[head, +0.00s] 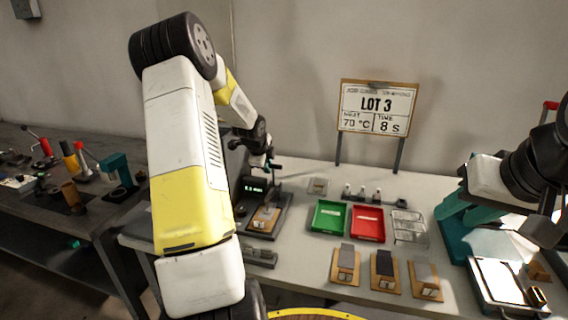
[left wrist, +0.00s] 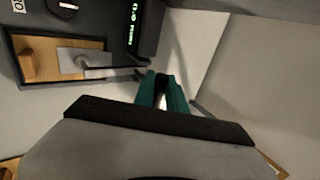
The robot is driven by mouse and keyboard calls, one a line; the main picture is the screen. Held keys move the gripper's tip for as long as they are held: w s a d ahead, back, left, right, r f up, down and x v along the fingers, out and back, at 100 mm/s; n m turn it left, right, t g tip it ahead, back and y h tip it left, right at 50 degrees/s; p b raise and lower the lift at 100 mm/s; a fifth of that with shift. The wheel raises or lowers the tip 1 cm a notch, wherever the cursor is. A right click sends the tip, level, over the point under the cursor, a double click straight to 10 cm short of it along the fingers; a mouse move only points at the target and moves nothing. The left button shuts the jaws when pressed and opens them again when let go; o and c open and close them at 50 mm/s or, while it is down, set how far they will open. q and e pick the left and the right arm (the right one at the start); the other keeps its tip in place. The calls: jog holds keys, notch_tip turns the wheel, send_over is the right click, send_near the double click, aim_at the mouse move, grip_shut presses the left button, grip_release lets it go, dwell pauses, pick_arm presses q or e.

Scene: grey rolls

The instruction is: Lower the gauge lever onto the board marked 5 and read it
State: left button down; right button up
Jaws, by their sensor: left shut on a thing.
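The gauge (head: 256,189) is a dark block with a lit green display, standing near the left end of the light table. A wooden board (head: 265,215) with a grey piece lies on its base; the board also shows in the left wrist view (left wrist: 35,58). Its number is not readable. My left gripper (head: 268,163) is beside the top of the gauge. In the left wrist view its teal fingers (left wrist: 162,92) are shut on a dark piece, seemingly the gauge lever, mostly hidden. The display digits (left wrist: 134,20) are too small to read surely. My right gripper (head: 548,222) is at the right edge, its jaws unclear.
Three wooden boards with grey or dark pieces (head: 345,264) lie at the table's front. A green tray (head: 328,217) and a red tray (head: 367,223) stand behind them. A sign reading LOT 3 (head: 377,107) stands at the back. A teal machine (head: 455,232) stands at right.

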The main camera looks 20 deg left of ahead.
pick_arm(q)
jog(key=c, duration=1.4)
grip_release()
jog(key=shift+s+f, duration=0.15)
jog(key=shift+f, duration=0.3)
jog(key=shift+o, duration=0.2)
jog(key=shift+r, duration=0.15)
jog(key=shift+r, duration=0.15)
jog(key=v, duration=0.7)
jog(key=shift+r, duration=0.2)
jog(key=shift+s, duration=0.1)
